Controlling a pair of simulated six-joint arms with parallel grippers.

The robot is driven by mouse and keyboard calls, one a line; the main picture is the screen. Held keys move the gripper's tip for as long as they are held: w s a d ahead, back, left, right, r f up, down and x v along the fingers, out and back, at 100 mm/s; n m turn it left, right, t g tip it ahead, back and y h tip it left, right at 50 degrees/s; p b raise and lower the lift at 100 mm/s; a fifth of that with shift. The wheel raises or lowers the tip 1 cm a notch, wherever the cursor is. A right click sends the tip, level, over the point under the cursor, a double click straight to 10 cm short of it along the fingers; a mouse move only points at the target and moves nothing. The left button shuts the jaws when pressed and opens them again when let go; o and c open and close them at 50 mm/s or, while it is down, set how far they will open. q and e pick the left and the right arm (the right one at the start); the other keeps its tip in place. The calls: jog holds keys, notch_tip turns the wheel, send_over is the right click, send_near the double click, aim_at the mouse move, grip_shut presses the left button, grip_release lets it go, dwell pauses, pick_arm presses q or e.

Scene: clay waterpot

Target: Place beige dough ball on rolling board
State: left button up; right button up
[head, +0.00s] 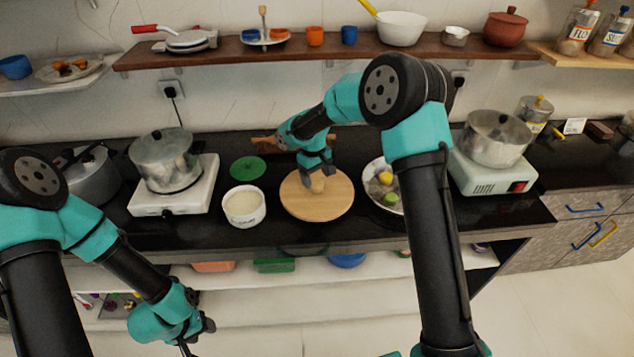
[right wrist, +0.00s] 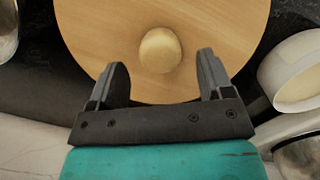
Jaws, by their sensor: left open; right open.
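The beige dough ball (head: 317,184) rests on the round wooden rolling board (head: 335,203) on the dark counter. In the right wrist view the dough ball (right wrist: 160,50) sits on the board (right wrist: 215,30), just beyond and between my right gripper's fingertips (right wrist: 162,72). My right gripper (head: 318,178) is open above the board, with its fingers apart from the ball. My left gripper (head: 200,328) is low at the left, in front of the counter and away from the board; its fingers are small and partly unclear.
A white bowl of flour-like contents (head: 244,206) stands left of the board. A plate with colored balls (head: 370,172) is close on its right. A green disc (head: 247,168) lies behind the bowl. Pots on stoves stand at left (head: 167,161) and right (head: 495,140).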

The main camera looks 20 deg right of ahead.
aim_at(314, 185)
notch_tip(314, 185, up, 9)
jog(key=w, duration=0.1)
jog(key=shift+a, duration=0.2)
